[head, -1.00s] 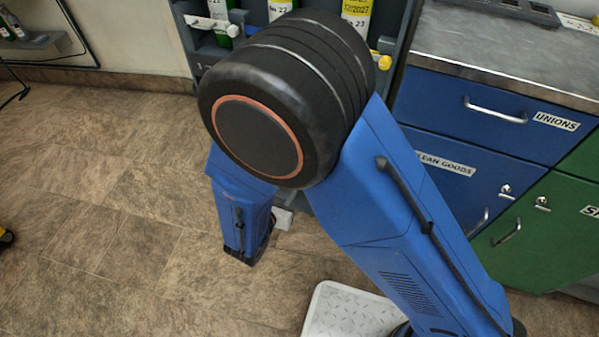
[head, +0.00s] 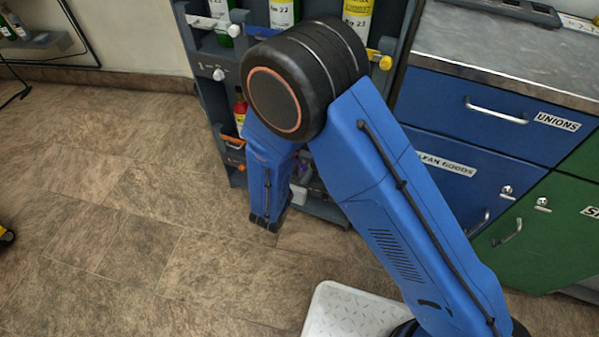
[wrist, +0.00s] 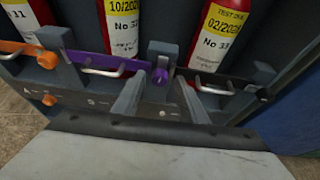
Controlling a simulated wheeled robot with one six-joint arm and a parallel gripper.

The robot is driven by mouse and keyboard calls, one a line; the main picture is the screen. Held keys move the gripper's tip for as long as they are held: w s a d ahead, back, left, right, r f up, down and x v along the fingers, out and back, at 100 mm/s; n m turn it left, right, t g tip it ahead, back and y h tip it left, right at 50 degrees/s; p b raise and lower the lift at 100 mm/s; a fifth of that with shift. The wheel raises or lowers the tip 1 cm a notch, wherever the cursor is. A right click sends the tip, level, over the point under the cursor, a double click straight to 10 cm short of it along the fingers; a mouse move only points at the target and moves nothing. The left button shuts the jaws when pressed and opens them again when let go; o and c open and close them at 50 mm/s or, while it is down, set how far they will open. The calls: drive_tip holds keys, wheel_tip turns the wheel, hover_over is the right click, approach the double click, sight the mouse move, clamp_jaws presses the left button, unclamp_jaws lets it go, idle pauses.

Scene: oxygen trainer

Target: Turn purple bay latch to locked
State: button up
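The purple bay latch shows in the wrist view as a purple knob (wrist: 160,76) at the right end of a purple bar (wrist: 108,62). The bar lies across the front of a red cylinder (wrist: 122,25) marked No 32. My gripper (wrist: 160,90) is open, with one grey finger to the left and one to the right of the line to the knob. The knob shows between the fingertips; I cannot tell whether they touch it.
An orange bar with an orange knob (wrist: 47,60) is at the left, and a dark bar with a dark knob (wrist: 265,94) is at the right. Another red cylinder (wrist: 220,32) stands behind the dark bar. Blue cabinets (head: 480,120) stand right of the rack.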

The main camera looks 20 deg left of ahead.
drive_tip(key=shift+c, duration=0.4)
clamp_jaws()
drive_tip(key=n+h, duration=0.2)
drive_tip(key=n, duration=0.1)
drive_tip(key=shift+a, duration=0.3)
drive_tip(key=n+h, duration=0.2)
drive_tip(key=n, duration=0.1)
drive_tip(key=shift+a+f+h, duration=0.15)
drive_tip(key=shift+h, duration=0.15)
drive_tip(key=n+t+h, duration=0.1)
drive_tip(key=n, duration=0.2)
drive_tip(key=shift+a+f+n+h, duration=0.1)
drive_tip(key=shift+f+n+h, duration=0.05)
drive_tip(key=shift+n+h, duration=0.2)
drive_tip(key=shift+a+f+n+t+h, duration=0.1)
drive_tip(key=shift+n+t+h, duration=0.2)
drive_tip(key=shift+n, duration=0.6)
drive_tip(key=shift+f+n+t+h, duration=0.1)
drive_tip(key=shift+n+t+h, duration=0.2)
drive_tip(key=shift+n, duration=0.55)
